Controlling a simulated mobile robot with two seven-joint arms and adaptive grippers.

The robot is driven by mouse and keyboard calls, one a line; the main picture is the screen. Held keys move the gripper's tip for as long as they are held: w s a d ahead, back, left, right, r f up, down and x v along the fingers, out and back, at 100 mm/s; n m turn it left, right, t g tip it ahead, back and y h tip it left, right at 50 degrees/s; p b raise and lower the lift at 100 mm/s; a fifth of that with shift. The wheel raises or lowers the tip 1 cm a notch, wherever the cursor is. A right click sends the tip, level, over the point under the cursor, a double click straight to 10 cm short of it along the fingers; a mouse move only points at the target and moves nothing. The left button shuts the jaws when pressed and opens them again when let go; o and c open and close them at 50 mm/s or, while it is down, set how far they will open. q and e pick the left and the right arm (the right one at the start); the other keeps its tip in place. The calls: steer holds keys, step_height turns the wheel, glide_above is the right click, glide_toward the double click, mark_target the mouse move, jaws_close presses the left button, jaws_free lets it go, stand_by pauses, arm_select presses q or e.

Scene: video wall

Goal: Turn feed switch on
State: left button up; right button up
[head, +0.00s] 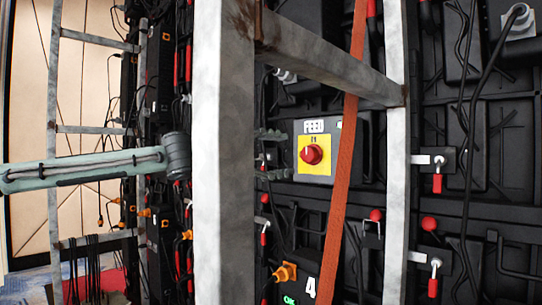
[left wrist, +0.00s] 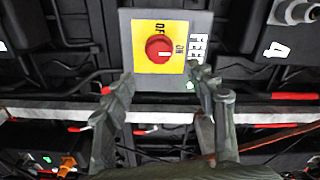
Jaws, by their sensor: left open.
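The feed switch is a red round knob (head: 311,154) on a yellow plate (head: 318,168) on a grey box labelled FEED. In the left wrist view the knob (left wrist: 159,49) shows turned sideways, with OFF above it and ON to its right. Which label its pale mark points to is too small to tell surely. My left gripper (head: 284,154) reaches behind the grey upright, fingers just left of the plate. In the left wrist view the open, empty left gripper (left wrist: 166,82) has its fingertips below the knob, apart from it. My right gripper is out of view.
A grey upright post (head: 222,170) and a slanted beam (head: 330,68) stand in front of the panel. An orange strap (head: 342,170) hangs just right of the switch. Black cables (head: 470,130) and red-handled latches (head: 437,184) are around it.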

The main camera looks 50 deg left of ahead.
arm_select(q)
steer(key=shift+s+d, duration=0.2)
steer(key=shift+s, duration=1.25)
steer(key=shift+f, duration=0.1)
